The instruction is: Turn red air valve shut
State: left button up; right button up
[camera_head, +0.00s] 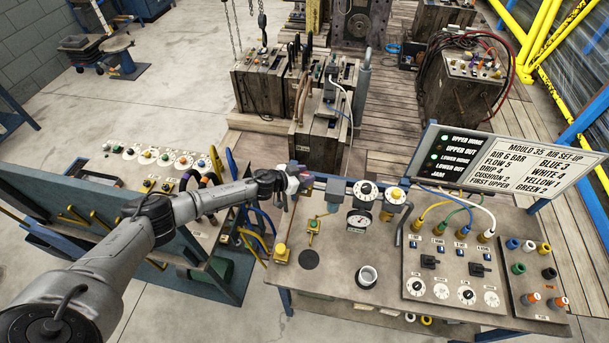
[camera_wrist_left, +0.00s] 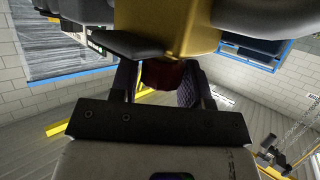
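The red air valve's handle shows as a small red piece (camera_head: 307,181) at the left end of the air line on the bench. My left gripper (camera_head: 298,180) reaches it from the left, and its fingers hide much of it. In the left wrist view the dark red handle (camera_wrist_left: 163,75) sits between my two fingers, below a yellow body (camera_wrist_left: 190,35). The fingers stand apart on either side of it. I cannot tell whether both touch it. The handle's angle is hard to read. My right gripper is not in view.
A sign board (camera_head: 515,160) stands behind. A yellow-topped knob (camera_head: 281,250) and blue and yellow hoses lie near my arm.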

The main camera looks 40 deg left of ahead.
pick_arm(q)
jog(key=c, duration=0.5)
jog(key=shift+c, duration=0.2)
